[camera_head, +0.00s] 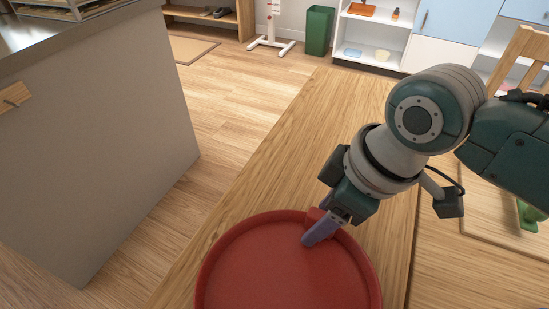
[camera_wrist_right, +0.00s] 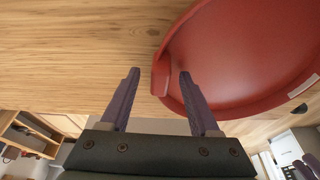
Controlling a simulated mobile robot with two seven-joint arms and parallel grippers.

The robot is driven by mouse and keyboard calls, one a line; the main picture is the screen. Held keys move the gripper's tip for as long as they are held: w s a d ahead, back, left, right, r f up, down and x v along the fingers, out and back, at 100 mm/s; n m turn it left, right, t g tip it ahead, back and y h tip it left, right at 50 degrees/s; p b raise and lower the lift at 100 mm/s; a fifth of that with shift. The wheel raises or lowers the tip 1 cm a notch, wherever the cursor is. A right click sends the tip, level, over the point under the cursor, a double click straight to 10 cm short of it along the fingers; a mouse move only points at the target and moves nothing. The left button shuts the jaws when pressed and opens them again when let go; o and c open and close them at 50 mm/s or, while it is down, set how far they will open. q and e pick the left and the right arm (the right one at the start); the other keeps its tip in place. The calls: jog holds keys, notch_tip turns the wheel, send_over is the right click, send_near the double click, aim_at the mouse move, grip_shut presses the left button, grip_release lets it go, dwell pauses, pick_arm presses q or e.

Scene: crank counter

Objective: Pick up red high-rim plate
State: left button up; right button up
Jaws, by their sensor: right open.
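The red high-rim plate (camera_head: 285,270) lies on the wooden table at the bottom of the head view, its lower part cut off by the picture edge. My right gripper (camera_head: 310,238) is at the plate's far right rim, one finger showing over the inside. In the right wrist view the plate (camera_wrist_right: 250,60) fills the right side. There my right gripper (camera_wrist_right: 158,75) is open, with the plate's rim between its two fingers; the right finger is over the plate's inside and the left one is outside over the table. I cannot tell whether either finger touches the rim.
The wooden table (camera_head: 300,140) is bare beyond the plate. A grey counter block (camera_head: 100,130) stands at the left, with floor between. A wooden chair (camera_head: 525,60) is at the right. A green bin (camera_head: 319,30) and a white shelf (camera_head: 370,35) stand far back.

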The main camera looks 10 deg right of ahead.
jog(key=shift+c, duration=0.4)
grip_shut()
dwell(0.9)
